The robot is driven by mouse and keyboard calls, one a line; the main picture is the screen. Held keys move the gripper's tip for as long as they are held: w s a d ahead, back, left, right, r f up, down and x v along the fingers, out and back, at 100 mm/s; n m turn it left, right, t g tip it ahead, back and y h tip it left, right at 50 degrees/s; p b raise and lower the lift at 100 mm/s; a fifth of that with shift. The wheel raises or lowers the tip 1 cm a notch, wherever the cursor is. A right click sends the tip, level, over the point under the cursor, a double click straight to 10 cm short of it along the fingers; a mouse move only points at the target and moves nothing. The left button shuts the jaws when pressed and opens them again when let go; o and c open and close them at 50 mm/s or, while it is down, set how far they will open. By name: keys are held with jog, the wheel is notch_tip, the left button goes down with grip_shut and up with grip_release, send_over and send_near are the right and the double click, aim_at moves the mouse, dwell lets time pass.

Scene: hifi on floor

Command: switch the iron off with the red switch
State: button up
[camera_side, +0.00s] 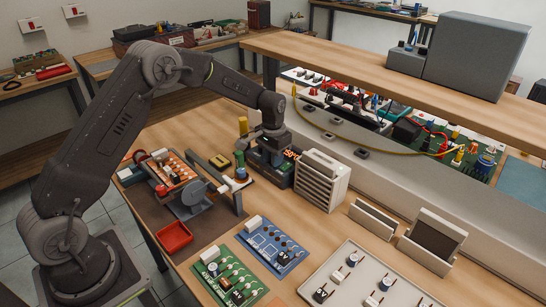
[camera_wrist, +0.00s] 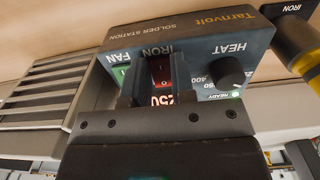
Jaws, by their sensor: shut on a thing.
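The dark solder station (camera_wrist: 190,45) fills the upper wrist view, its lettering upside down. Its red switch (camera_wrist: 161,70) sits under the IRON label. My gripper (camera_wrist: 157,84) has one finger on each side of this switch and is shut on it; the fingers hide part of it. The display below reads 250, partly covered, and a green READY light (camera_wrist: 235,94) is lit. In the side view my gripper (camera_side: 271,132) is at the top of the station (camera_side: 279,176). The iron (camera_wrist: 302,52) with its yellow part is at the right of the wrist view.
A black HEAT knob (camera_wrist: 230,72) is close to my right finger, and a green FAN switch (camera_wrist: 122,72) is by the left one. A slatted pale unit (camera_side: 322,180) stands right beside the station. A circuit board stand (camera_side: 190,198) is to the left.

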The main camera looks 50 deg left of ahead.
jog(key=shift+w+r+g, duration=0.1)
jog(key=shift+w+g, duration=0.05)
jog(key=shift+g, duration=0.55)
jog(key=shift+w+r+g, duration=0.1)
jog(key=shift+w+g, duration=0.05)
jog(key=shift+g, duration=0.55)
grip_shut()
jog(key=o, duration=0.6)
grip_release()
jog(key=v, duration=1.3)
jog(key=shift+w+r, duration=0.2)
jog(key=shift+r, duration=0.15)
